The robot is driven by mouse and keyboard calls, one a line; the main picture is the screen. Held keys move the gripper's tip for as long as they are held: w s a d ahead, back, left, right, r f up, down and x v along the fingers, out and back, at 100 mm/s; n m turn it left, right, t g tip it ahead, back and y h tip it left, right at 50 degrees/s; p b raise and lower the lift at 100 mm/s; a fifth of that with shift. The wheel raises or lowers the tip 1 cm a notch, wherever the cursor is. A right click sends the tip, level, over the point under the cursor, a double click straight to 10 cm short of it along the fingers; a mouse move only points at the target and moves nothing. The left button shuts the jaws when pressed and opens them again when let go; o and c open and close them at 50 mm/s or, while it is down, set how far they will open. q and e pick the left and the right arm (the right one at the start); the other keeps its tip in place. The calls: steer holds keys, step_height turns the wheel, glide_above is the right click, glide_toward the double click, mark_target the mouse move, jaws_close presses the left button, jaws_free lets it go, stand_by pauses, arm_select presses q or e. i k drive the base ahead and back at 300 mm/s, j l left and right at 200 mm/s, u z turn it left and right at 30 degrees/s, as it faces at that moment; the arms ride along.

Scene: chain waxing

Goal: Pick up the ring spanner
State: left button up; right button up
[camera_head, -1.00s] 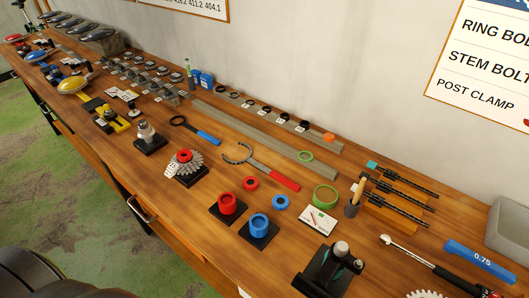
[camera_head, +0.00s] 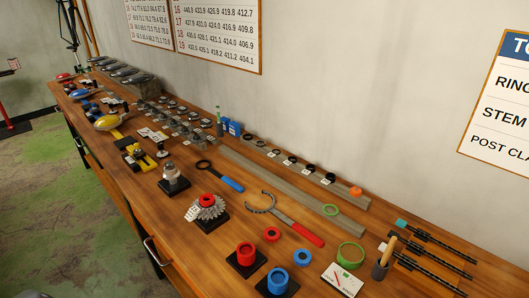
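A blue-handled tool (camera_head: 231,184) with a dark closed ring at its upper-left end lies flat on the wooden workbench; it looks like the ring spanner. A red-handled tool (camera_head: 307,234) with an open, curved grey jaw lies to its right and nearer the front. Neither of my grippers is in view, and nothing touches the blue-handled tool.
A long grey rail (camera_head: 290,183) lies behind the tools. Bare wood surrounds the blue-handled tool.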

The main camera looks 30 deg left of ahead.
mark_target(228, 181)
steer(key=j+u, duration=0.5)
steer(key=i+j+u, duration=0.1)
steer(key=j+u, duration=0.15)
steer(key=u, duration=0.2)
steer(key=k+z, duration=0.5)
steer(key=i+j+z, duration=0.2)
steer(key=j, duration=0.25)
steer(key=i+j+z, duration=0.2)
steer(key=j, duration=0.25)
steer(key=j+z, duration=0.2)
steer(key=j, duration=0.3)
steer(key=i+j+z, duration=0.2)
steer(key=j, duration=0.3)
steer(key=k, duration=0.15)
